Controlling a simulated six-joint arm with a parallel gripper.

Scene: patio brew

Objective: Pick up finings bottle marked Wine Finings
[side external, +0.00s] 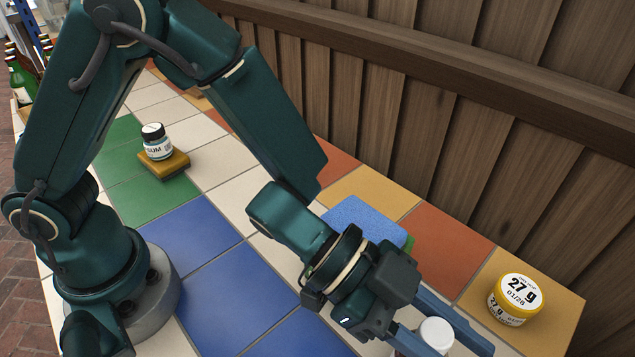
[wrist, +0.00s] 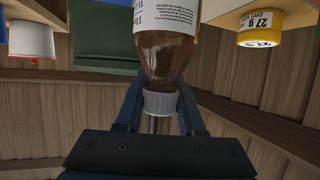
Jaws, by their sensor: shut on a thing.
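The finings bottle is brown and clear with a white ribbed cap and a white label; it shows in the wrist view (wrist: 163,58), cap toward the bottom of the picture. The label's print is upside down and cut off at the top edge, so I cannot read its name. In the side view only the bottle's white cap (side external: 436,334) and a little below it show, at the bottom edge. My gripper (side external: 447,340) is shut on the bottle, with a blue finger on each side, also in the wrist view (wrist: 158,103). The bottle's base is hidden.
A yellow jar marked 27 g (side external: 515,300) stands right of my gripper. A blue sponge-like block (side external: 362,221) lies behind it. A small white jar (side external: 157,142) sits on a yellow block (side external: 165,168) at the left. A wooden wall (side external: 450,120) bounds the back.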

